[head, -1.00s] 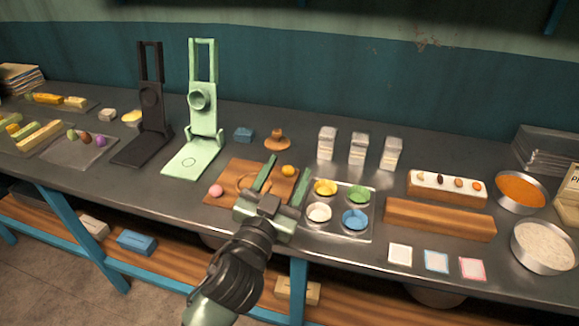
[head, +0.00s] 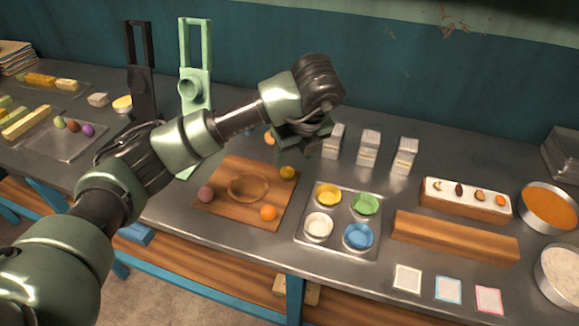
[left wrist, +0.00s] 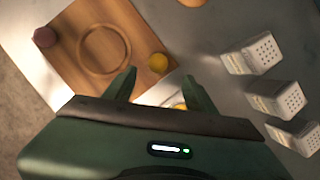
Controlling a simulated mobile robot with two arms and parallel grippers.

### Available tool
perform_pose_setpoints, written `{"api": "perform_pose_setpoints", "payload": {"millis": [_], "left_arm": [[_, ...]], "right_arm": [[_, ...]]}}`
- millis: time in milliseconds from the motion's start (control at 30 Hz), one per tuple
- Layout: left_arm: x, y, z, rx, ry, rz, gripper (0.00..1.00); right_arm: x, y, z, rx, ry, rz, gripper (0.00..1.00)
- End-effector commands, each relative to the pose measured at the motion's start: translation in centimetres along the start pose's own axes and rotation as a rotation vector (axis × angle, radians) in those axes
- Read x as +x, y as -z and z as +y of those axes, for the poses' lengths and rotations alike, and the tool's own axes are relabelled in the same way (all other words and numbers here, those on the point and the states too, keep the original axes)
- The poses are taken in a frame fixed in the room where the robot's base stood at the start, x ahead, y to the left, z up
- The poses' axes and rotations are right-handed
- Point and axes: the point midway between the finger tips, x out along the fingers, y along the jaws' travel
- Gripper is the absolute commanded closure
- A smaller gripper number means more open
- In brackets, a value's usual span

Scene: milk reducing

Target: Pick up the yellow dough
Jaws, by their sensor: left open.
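The yellow dough (head: 287,173) is a small ball near the back right corner of the wooden board (head: 231,212). It also shows in the left wrist view (left wrist: 158,62), just beyond and between my fingertips. My left gripper (head: 297,146) is open and empty, pointing down above the back edge of the board, apart from the dough. Its two fingers (left wrist: 158,82) stand spread in the left wrist view. A pink ball (head: 206,194) and an orange ball (head: 268,213) also lie on the board, around a shallow round ring. My right gripper is not in view.
A metal tray (head: 299,240) with yellow, green, white and blue bowls stands right of the board. Three white shakers (head: 368,149) stand behind it. A green press (head: 190,70) and a black press (head: 139,70) stand at the back left. A wooden block (head: 455,237) lies to the right.

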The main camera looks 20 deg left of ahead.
Motion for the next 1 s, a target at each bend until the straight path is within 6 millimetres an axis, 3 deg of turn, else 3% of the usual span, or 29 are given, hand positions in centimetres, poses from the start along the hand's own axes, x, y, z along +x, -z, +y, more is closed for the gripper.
{"api": "perform_pose_setpoints", "payload": {"millis": [133, 600, 900, 1000], "left_arm": [[0.9, -1.0, 0.8, -0.027, -0.035, -0.031, 0.44], [6.9, -0.1, 0.4, -0.022, -0.032, -0.027, 0.44], [7.6, -0.1, 0.4, -0.021, -0.028, -0.028, 0.44], [7.6, -0.1, 0.4, -0.021, -0.028, -0.028, 0.69]], "right_arm": [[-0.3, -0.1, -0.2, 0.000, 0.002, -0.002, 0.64], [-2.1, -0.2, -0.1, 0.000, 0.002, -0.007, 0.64], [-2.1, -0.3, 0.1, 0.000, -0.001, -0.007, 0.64], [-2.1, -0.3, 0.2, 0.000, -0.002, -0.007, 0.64]]}}
